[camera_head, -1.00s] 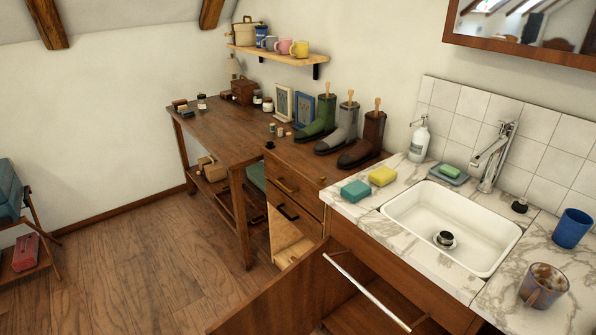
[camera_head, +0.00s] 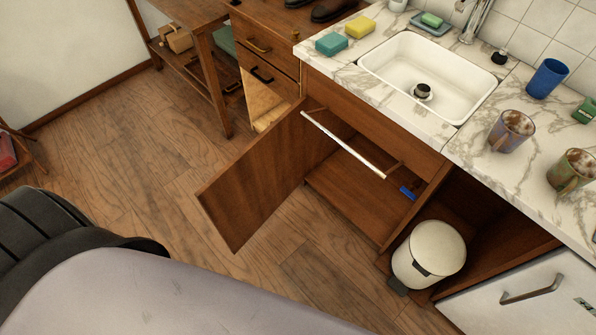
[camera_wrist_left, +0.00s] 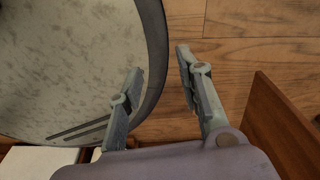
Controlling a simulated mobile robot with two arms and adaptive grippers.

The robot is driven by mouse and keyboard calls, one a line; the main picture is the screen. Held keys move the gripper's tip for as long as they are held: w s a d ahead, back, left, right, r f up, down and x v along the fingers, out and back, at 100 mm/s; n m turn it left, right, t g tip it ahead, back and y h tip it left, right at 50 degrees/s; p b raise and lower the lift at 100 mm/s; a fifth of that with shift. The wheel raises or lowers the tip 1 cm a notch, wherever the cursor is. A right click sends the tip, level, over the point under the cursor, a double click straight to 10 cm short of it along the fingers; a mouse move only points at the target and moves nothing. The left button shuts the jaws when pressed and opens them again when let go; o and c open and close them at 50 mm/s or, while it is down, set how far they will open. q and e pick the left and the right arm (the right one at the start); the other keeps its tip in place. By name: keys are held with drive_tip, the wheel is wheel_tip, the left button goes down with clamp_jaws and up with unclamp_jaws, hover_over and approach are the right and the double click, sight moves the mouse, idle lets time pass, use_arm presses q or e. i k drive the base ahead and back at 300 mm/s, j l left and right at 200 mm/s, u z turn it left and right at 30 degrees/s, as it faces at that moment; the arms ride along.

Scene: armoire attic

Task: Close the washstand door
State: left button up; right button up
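The washstand door (camera_head: 252,180) is a brown wooden panel, swung wide open to the left of the cabinet under the sink. The washstand cabinet (camera_head: 345,205) shows its inside, with a white rail across the front of the opening. In the left wrist view, my left gripper (camera_wrist_left: 160,62) is open with nothing between its fingers. A brown wooden panel, likely the door (camera_wrist_left: 283,125), stands to the right of the fingers, apart from them. In the head view, part of my arm covers the lower left and the left fingers are not seen. My right gripper is in neither view.
A white bin (camera_head: 430,253) stands in the open bay right of the cabinet. A small blue object (camera_head: 407,192) is at the cabinet's right side. The sink (camera_head: 430,75), sponges and mugs are on the marble counter. Bare floor (camera_head: 130,145) lies left of the door.

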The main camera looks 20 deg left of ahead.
sight(241, 196)
drive_tip(key=j+z, duration=0.25)
drive_tip(key=j, duration=0.2)
drive_tip(key=j+z, duration=0.25)
drive_tip(key=j, duration=0.15)
drive_tip(key=k+j+z, duration=0.1)
drive_tip(key=j+z, duration=0.15)
drive_tip(key=j, duration=0.2)
drive_tip(key=k+j+z, duration=0.2)
drive_tip(key=j, duration=0.2)
drive_tip(key=j+z, duration=0.25)
drive_tip(key=j, duration=0.15)
drive_tip(key=k+j, duration=0.15)
drive_tip(key=j, duration=0.25)
drive_tip(key=k+j, duration=0.15)
drive_tip(key=j, duration=0.2)
drive_tip(key=k+j, duration=0.15)
drive_tip(key=j, duration=0.25)
drive_tip(key=k+j, duration=0.1)
drive_tip(key=j, duration=0.25)
drive_tip(key=z, duration=0.05)
